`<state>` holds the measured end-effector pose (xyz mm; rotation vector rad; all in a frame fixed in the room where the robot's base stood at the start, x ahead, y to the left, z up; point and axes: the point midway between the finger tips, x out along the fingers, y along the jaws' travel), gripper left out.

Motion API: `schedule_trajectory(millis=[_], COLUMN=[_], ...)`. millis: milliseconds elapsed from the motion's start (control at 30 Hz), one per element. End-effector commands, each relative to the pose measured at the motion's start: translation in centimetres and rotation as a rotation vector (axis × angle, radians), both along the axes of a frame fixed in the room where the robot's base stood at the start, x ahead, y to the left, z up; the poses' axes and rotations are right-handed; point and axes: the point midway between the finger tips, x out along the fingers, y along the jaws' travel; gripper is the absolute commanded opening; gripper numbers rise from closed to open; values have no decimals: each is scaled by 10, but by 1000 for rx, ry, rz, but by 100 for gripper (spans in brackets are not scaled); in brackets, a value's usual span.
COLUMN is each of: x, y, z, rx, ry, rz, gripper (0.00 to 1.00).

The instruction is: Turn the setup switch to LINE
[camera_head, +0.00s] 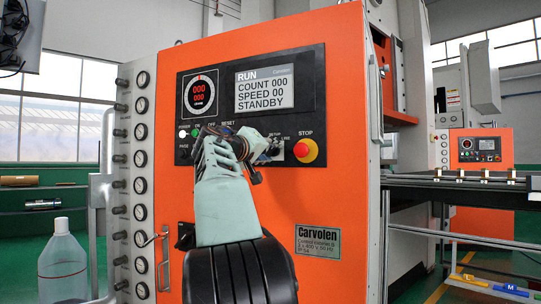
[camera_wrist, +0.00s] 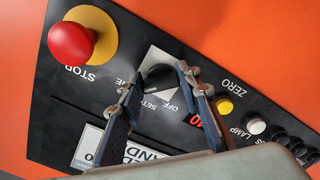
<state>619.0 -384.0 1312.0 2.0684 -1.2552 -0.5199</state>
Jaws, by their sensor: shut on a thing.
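The setup switch (camera_wrist: 157,74) is a dark knob on a pale square plate in the wrist view, where the labels SET-UP and OFF partly show. My gripper (camera_wrist: 160,79) has its fingertips on either side of the knob and is shut on it. In the camera_head view my gripper (camera_head: 266,152) reaches the lower right of the black control panel (camera_head: 306,112) and hides the switch. Part of its label shows there, just left of the stop button. I cannot tell which label the knob points to.
A red STOP button (camera_wrist: 72,42) on a yellow base sits close beside the switch; it also shows in the camera_head view (camera_head: 305,150). A yellow button (camera_wrist: 224,106) and a white button (camera_wrist: 256,126) are on the other side. The display (camera_head: 264,88) reads RUN and STANDBY.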

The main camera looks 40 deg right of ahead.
Motion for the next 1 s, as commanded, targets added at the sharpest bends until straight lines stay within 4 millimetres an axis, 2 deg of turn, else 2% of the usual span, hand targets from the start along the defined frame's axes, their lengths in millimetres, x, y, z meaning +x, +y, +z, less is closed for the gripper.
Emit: schedule_trajectory(millis=[500,533,667,1000], x=[0,0,0,-1], y=[0,0,0,2], z=[0,0,0,0], rx=[9,9,8,7], ry=[-16,-16,-15,-14], rz=[-1,-1,0,0], gripper=[7,35,49,49])
